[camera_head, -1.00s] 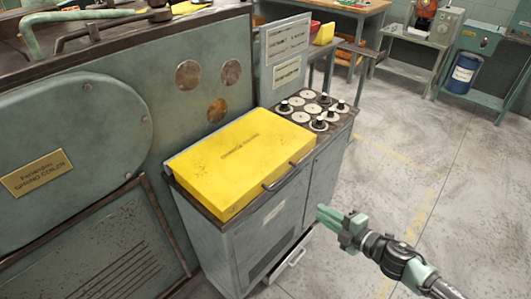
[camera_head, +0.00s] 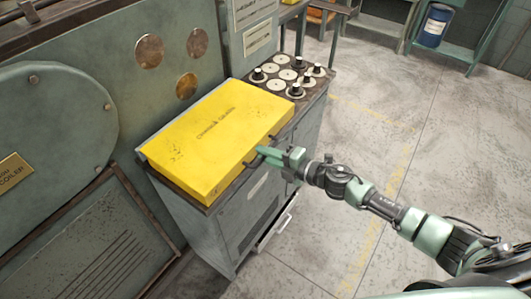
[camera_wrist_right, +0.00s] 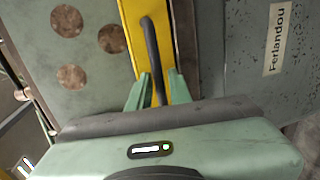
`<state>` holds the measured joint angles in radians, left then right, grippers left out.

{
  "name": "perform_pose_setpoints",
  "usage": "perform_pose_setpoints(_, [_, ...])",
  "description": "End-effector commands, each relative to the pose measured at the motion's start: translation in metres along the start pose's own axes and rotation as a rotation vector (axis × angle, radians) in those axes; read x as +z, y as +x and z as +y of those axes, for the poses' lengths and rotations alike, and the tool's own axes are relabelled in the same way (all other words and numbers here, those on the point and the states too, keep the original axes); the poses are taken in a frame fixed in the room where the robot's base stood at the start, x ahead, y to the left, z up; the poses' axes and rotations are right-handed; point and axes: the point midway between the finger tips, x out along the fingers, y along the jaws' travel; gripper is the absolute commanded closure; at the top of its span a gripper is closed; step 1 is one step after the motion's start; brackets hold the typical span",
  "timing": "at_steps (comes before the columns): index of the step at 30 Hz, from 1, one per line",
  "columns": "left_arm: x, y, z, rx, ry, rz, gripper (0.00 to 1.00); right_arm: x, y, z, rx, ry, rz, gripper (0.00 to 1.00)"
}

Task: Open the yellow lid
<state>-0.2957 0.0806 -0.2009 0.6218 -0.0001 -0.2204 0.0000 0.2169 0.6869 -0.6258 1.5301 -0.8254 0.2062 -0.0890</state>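The yellow lid (camera_head: 205,135) lies shut on top of the grey-green cabinet (camera_head: 240,215), in the middle of the head view. Its dark bar handle (camera_wrist_right: 151,50) is on the lid's front edge. My right gripper (camera_head: 262,152) is at this handle. In the right wrist view the two green fingers (camera_wrist_right: 158,85) stand apart with the handle's bar between them. Yellow shows on both sides of the bar, so the fingers do not look closed on it. In the head view the fingers partly hide the handle. My left gripper is not in view.
A panel of black knobs and white dials (camera_head: 290,78) is beside the lid, on the same cabinet. A partly open drawer (camera_head: 275,230) juts out low at the front. The large coiler machine (camera_head: 60,120) stands behind and left. The floor at right is clear.

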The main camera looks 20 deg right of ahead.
Motion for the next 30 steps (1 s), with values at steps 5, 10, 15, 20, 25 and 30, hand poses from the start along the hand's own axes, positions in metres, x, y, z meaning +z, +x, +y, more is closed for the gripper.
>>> perform_pose_setpoints(5, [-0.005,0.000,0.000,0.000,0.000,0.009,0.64,0.000,0.001,0.000,0.000,0.000,0.000,0.80])
perform_pose_setpoints(10, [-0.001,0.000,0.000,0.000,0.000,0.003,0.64,0.000,0.001,0.000,0.000,0.000,0.000,1.00])
perform_pose_setpoints(15, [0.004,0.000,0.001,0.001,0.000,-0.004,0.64,0.000,0.001,0.000,0.000,0.000,0.000,1.00])
perform_pose_setpoints(20, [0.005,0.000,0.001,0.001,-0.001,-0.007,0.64,0.000,0.000,-0.001,-0.001,0.000,0.000,1.00])
perform_pose_setpoints(25, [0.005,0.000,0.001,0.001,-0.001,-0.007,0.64,0.000,0.000,-0.001,-0.001,0.000,0.000,1.00])
perform_pose_setpoints(30, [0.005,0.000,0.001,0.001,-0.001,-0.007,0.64,0.000,0.000,-0.001,-0.001,0.000,0.000,1.00])
